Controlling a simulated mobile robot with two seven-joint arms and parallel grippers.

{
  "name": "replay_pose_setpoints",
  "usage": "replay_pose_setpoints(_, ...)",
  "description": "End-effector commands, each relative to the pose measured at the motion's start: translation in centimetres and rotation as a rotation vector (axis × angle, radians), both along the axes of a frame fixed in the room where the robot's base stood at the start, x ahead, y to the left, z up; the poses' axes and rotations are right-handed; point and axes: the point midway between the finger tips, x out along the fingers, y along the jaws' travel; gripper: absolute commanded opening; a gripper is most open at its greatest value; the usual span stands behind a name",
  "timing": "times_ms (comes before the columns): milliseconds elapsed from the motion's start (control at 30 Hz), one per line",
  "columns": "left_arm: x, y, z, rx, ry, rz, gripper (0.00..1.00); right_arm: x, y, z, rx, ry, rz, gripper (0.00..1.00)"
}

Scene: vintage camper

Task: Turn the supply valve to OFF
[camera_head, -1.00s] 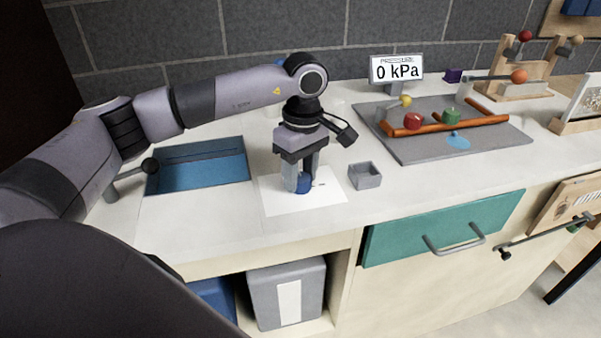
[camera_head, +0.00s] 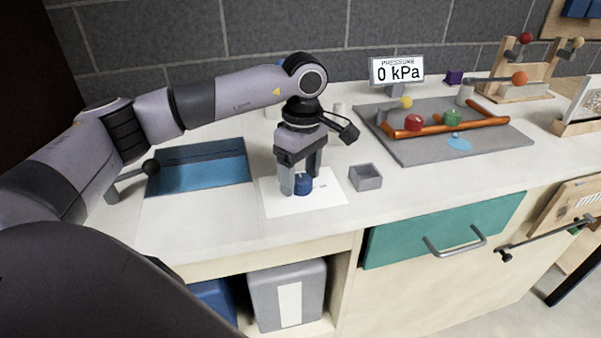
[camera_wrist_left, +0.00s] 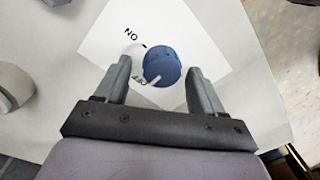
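A blue round knob (camera_head: 303,184) sits on a white sheet (camera_head: 330,199) on the counter. In the left wrist view, the knob (camera_wrist_left: 161,66) has a pale pointer toward the lower left, beside lettering that looks like OFF; the ON mark is at its upper left. My left gripper (camera_head: 301,184) is over the sheet, pointing down. Its fingers (camera_wrist_left: 158,75) stand on both sides of the knob with gaps, open and holding nothing. The pressure display (camera_head: 398,72) reads 0 kPa. My right gripper is not in view.
A small grey open box (camera_head: 366,177) stands right of the sheet. A blue recessed basin (camera_head: 200,172) is to the left. Orange pipes (camera_head: 480,124) with red (camera_head: 414,122) and green (camera_head: 452,118) knobs lie on a grey mat (camera_head: 420,151). The counter's front is clear.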

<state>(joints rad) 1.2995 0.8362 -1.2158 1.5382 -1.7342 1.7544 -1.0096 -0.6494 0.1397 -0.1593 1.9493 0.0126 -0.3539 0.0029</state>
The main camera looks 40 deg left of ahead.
Motion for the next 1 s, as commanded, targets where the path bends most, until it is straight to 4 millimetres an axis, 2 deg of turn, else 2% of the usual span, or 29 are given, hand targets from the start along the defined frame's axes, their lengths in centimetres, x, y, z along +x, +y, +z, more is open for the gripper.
replay_pose_setpoints(167,0.0,-0.1,0.0,-0.001,0.001,-0.003,0.69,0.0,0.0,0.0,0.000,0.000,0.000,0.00)
replay_pose_setpoints(267,0.0,-0.1,0.8,0.000,0.000,-0.003,0.69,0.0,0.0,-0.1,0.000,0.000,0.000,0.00)
replay_pose_setpoints(500,0.3,-0.1,4.8,-0.001,-0.003,-0.001,0.69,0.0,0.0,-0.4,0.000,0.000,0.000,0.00)
replay_pose_setpoints(667,0.3,-0.1,6.6,-0.001,-0.001,-0.001,0.69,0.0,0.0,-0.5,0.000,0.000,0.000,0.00)
replay_pose_setpoints(1000,0.3,-0.1,7.1,-0.001,0.001,-0.001,0.69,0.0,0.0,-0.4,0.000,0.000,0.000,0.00)
